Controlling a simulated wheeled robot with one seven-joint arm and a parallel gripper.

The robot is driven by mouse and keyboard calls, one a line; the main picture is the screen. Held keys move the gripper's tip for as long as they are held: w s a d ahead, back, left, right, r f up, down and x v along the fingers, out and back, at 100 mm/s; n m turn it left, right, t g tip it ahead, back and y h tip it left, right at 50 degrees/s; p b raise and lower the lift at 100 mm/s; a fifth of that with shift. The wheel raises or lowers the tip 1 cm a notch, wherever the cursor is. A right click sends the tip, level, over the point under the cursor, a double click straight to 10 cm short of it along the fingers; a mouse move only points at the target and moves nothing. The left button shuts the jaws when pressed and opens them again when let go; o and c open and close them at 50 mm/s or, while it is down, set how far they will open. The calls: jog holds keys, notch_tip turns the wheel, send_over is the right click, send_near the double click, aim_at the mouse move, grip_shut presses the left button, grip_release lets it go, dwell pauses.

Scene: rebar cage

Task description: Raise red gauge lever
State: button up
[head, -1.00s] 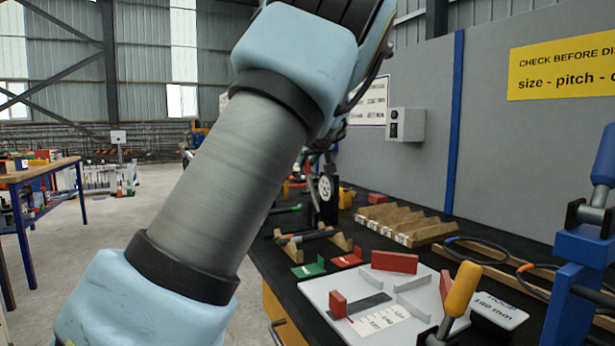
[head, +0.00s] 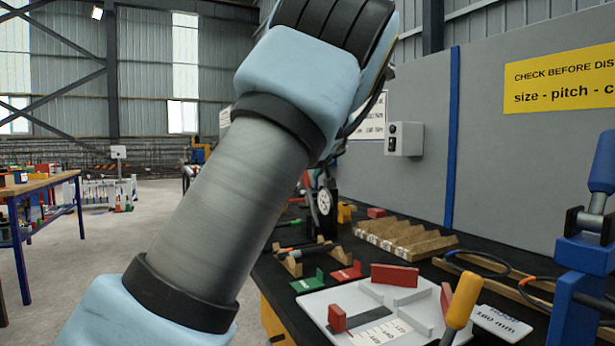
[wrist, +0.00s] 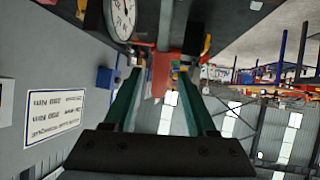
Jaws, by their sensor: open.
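In the wrist view the gauge dial (wrist: 121,17) is round and white with a dark rim, at the top left. A red piece (wrist: 161,74), apparently the gauge lever, shows beyond and between the two green fingers of my gripper (wrist: 160,82). The fingers are apart; whether either touches the red piece I cannot tell. In the head view the gauge (head: 325,203) stands on the black bench, just right of my arm. My arm hides much of the gripper there, and the lever is hard to make out.
Wooden notched blocks (head: 405,237), a white tray (head: 375,315) with red blocks, and red (head: 346,271) and green (head: 308,281) pieces lie on the bench. A blue post tool (head: 585,250) stands at right. A grey panel (head: 540,140) backs the bench.

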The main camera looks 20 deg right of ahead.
jog(key=b+v, duration=0.2)
jog(key=v, duration=0.8)
jog(key=shift+s+r, duration=0.25)
jog(key=shift+s, duration=0.1)
dwell(0.3)
